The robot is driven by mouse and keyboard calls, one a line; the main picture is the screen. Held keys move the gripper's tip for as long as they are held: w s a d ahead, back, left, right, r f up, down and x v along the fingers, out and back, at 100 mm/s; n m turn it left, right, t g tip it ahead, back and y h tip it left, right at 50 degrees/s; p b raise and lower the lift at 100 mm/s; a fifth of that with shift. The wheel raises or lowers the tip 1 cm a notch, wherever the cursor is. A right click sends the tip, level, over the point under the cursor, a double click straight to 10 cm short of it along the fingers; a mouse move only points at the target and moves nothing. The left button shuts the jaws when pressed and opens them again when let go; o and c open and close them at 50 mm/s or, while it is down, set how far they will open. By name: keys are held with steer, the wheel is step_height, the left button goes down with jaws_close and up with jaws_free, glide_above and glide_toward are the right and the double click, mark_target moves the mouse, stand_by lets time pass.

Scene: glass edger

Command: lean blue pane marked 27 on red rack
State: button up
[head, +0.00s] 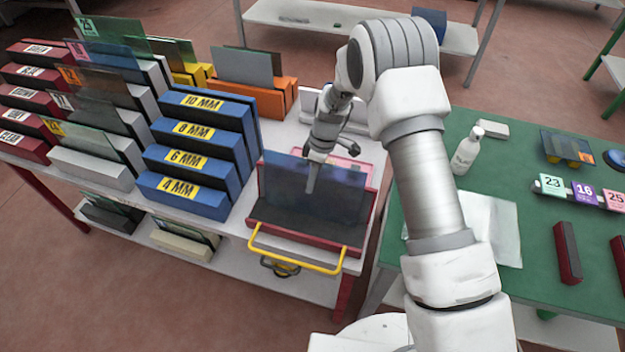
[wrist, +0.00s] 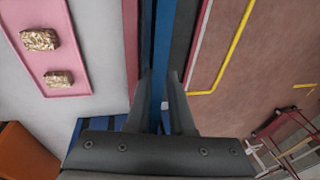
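The blue pane (head: 335,195) is a translucent sheet standing tilted over the red rack (head: 262,220), which has a dark base and a yellow front handle. No number can be read on the pane. My gripper (head: 312,185) is at the pane's upper middle, one finger showing in front of it. In the wrist view the blue pane (wrist: 161,50) runs as a narrow strip between the two fingers of my gripper (wrist: 160,80), which look closed on it. The pane's lower edge is hard to make out, so I cannot tell whether it touches the rack.
Blue stepped racks (head: 195,155) labelled in millimetres stand close on the left. A pink tray (wrist: 75,50) with two small lumps lies behind the rack. On the right, a green table (head: 500,290) holds a white bottle (head: 467,150) and numbered tags (head: 583,192).

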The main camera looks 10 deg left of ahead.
steer(key=shift+w+d, duration=0.1)
steer(key=shift+w, duration=0.3)
steer(key=shift+r, duration=0.1)
steer(key=v, duration=1.7)
steer(key=shift+s+b, duration=0.25)
steer(key=shift+b, duration=0.15)
